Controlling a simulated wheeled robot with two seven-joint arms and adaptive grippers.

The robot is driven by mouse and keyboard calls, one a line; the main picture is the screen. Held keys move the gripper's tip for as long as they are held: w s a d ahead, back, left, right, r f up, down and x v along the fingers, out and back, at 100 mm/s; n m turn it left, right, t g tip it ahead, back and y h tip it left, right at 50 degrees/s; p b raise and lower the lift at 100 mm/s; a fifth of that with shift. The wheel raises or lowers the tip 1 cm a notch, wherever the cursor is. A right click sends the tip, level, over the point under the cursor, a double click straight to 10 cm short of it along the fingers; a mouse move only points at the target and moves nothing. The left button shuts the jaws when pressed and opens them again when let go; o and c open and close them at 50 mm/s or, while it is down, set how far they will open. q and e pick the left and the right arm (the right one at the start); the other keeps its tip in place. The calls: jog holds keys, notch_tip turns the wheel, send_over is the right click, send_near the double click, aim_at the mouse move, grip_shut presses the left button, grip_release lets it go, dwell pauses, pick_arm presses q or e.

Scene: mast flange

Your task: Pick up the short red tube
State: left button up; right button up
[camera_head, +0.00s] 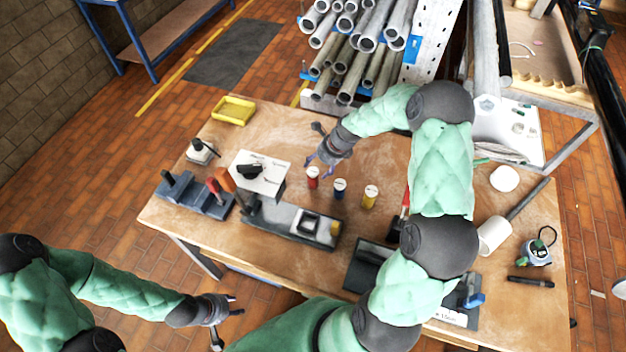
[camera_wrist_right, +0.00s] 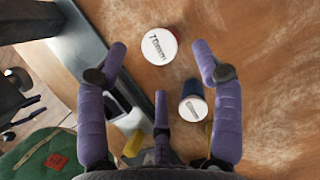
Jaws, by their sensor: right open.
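The short red tube (camera_head: 312,178) stands upright on the table with a white cap, left of a blue tube (camera_head: 340,188) and a yellow tube (camera_head: 370,196). In the right wrist view the red tube's white top (camera_wrist_right: 159,46) reads "70mm" and lies between the two outer fingertips. The blue tube (camera_wrist_right: 193,108) shows nearer the right finger. My right gripper (camera_head: 321,168) is open and empty just above and beside the red tube; exact contact cannot be told. My left gripper (camera_head: 236,304) has its fingers apart and empty, off the table's front edge.
A grey fixture (camera_head: 275,222) lies just in front of the tubes, with a white box (camera_head: 258,174) to the left. A yellow tray (camera_head: 233,110) is at the back left. The table behind the tubes is clear.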

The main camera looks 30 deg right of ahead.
aim_at(314, 171)
jog(key=x, duration=0.5)
jog(key=shift+b, duration=0.3)
jog(key=shift+r, duration=0.1)
jog(key=shift+s, duration=0.1)
grip_shut()
